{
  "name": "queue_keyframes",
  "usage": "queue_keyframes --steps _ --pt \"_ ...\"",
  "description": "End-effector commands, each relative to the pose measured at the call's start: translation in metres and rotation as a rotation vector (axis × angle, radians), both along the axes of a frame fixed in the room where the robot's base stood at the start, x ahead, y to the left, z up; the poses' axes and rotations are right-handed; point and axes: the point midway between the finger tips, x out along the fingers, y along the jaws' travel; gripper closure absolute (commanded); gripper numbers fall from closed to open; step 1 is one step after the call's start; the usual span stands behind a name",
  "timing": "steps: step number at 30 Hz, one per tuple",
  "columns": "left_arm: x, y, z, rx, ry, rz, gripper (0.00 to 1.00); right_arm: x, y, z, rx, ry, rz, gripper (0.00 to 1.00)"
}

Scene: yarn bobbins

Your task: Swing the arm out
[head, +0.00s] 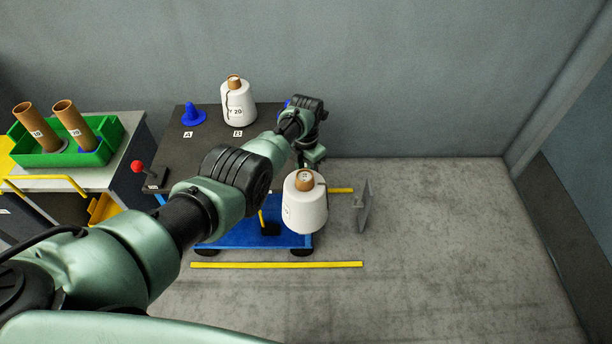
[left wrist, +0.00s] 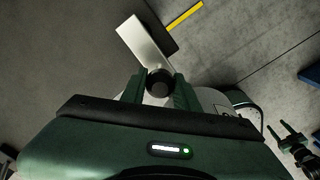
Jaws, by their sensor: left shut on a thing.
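My left arm reaches from the left across the head view. Its gripper (head: 312,160) is beside the top of a white yarn bobbin (head: 305,212) with a brown tube, which hangs in the air over the blue cart (head: 235,236). In the left wrist view the fingers of the left gripper (left wrist: 158,90) are shut on the dark round tube end (left wrist: 158,82), with the bobbin's white yarn partly hidden behind them. A dark green pronged shape at the lower right of that view looks like my right gripper (left wrist: 285,138); its opening is unclear.
A dark table (head: 215,145) holds another white bobbin (head: 238,104) at label B and a blue cone (head: 193,115) at A. A green crate (head: 105,148) with two brown tubes stands left. A grey upright plate (head: 363,207) is right of the held bobbin. Floor further right is clear.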

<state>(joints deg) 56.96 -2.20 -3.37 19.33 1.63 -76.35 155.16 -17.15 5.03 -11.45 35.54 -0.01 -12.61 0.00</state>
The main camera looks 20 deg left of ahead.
Motion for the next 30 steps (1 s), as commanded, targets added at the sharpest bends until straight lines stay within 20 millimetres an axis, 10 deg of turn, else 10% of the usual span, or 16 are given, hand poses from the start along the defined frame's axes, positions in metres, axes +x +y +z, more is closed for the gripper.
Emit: queue_keyframes --steps 22,23,24,30 --pt "0.005 -0.001 0.002 -0.005 -0.005 0.035 1.0 -0.001 0.012 -0.005 0.015 0.001 -0.004 0.47" --pt "0.005 -0.001 0.002 -0.005 -0.005 0.035 0.64 -0.001 0.012 -0.005 0.014 0.001 -0.004 0.47" --pt "0.005 -0.001 0.002 -0.005 -0.005 0.035 0.53 -0.001 0.011 -0.005 0.014 0.001 -0.004 0.47" --pt "0.004 0.0 0.001 -0.003 -0.003 0.035 0.49 -0.001 0.007 -0.005 0.008 0.001 -0.002 0.47"
